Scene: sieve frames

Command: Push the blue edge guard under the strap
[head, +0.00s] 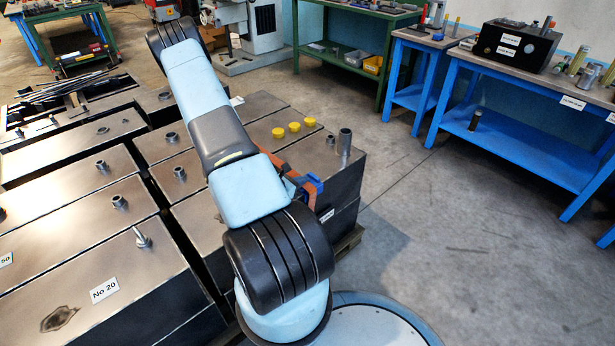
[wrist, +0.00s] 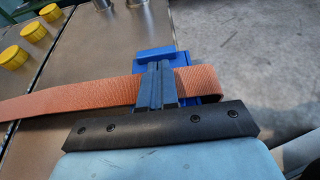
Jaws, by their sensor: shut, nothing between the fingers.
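The orange strap (wrist: 75,97) runs across the metal box top and bends down over its right edge in the wrist view. The blue edge guard (wrist: 150,55) sits at that edge. Blue shows on both sides of the strap, which appears to cross over part of the guard. The guard (head: 314,184) and a piece of strap (head: 279,162) also show beside my arm in the head view. My gripper (wrist: 156,70) is shut and empty, its fingers over the strap and against or just above the guard. The fingers hide part of both, so contact is unclear.
More metal boxes (head: 75,215) with stubs lie to the left. Open floor (head: 440,230) lies to the right, before blue benches (head: 520,140).

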